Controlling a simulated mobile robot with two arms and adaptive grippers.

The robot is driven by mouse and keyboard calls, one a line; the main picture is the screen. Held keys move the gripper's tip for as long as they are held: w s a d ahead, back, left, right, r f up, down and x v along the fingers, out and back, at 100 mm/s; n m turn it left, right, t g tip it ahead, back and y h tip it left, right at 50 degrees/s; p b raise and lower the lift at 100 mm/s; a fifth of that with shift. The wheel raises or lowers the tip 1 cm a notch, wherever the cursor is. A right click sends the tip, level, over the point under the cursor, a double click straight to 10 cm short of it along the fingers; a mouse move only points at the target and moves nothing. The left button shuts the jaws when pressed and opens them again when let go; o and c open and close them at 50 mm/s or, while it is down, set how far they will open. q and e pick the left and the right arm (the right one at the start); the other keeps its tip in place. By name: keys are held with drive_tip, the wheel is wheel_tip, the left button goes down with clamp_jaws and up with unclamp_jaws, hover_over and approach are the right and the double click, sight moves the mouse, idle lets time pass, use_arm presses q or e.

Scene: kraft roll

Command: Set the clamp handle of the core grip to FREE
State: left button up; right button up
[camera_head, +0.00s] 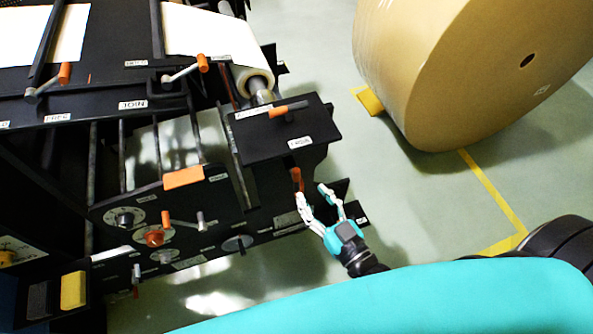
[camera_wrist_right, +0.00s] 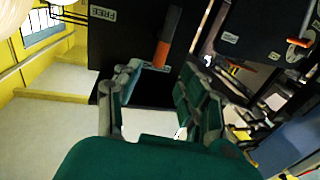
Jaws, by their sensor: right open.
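The clamp handle, an orange grip (camera_head: 297,178), shows by the lower corner of the black machine in the head view. In the right wrist view the orange handle (camera_wrist_right: 170,36) crosses a dark plate (camera_wrist_right: 125,50) that carries a FREE label (camera_wrist_right: 103,13), upside down and to the left of the handle. The handle's near end lies by a second label, partly hidden by the fingers. My right gripper (camera_head: 311,191) is open, its fingers just short of the handle and on either side of its line (camera_wrist_right: 160,72). I cannot tell whether they touch it. My left gripper is not in view.
Another orange handle (camera_head: 291,108) sits on the black box above my gripper. More handles and dials cover the machine's panel (camera_head: 125,217). A large kraft roll (camera_head: 450,70) stands at upper right. Pale floor (camera_head: 420,200) to the right is open, with yellow lines.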

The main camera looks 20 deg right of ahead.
sight(299, 177)
drive_tip(key=x, duration=0.8)
drive_tip(key=shift+c, duration=0.3)
clamp_jaws()
